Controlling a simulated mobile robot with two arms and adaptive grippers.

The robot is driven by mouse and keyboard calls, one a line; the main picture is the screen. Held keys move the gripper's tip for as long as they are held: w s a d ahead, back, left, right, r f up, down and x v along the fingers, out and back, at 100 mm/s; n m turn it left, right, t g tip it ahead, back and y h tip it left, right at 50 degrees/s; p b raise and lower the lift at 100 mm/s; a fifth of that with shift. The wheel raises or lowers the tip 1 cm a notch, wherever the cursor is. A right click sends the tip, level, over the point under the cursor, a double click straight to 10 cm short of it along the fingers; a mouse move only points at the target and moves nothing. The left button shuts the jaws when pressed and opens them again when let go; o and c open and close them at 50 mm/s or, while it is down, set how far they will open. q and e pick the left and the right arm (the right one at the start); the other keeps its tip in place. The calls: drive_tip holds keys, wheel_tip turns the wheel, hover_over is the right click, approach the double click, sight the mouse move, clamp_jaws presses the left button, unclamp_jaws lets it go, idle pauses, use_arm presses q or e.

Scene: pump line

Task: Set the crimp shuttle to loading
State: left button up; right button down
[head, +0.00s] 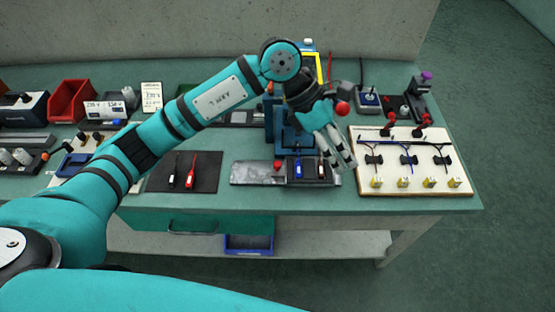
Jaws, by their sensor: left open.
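The blue crimp press (287,138) stands at the middle of the bench, partly hidden behind my left arm and gripper. At its foot lies a long grey metal rail (245,173). What looks like the crimp shuttle, a dark carriage (309,171) with a blue piece and a dark, light-tipped piece on it, sits toward the rail's right end. A red knob (278,165) stands at its left. My left gripper (346,163) points down with open, empty fingers, just right of the carriage. I cannot tell whether it touches anything. My right gripper is not in view.
A pale wiring board (373,189) with several yellow blocks is close on the right. A black mat (208,182) with two screwdriver-like tools lies left of the rail. A red bin (72,100) and instruments stand at the left. The bench's front edge (300,200) runs just before the rail.

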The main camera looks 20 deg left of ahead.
use_arm(q)
drive_tip(key=w+a+y, duration=0.3)
drive_tip(key=a, duration=0.3)
drive_tip(key=t+y, duration=0.1)
drive_tip(key=y, duration=0.4)
hover_over(277, 164)
wheel_tip(277, 164, down, 16)
drive_tip(key=p, duration=0.3)
drive_tip(key=shift+f, duration=0.25)
clamp_jaws()
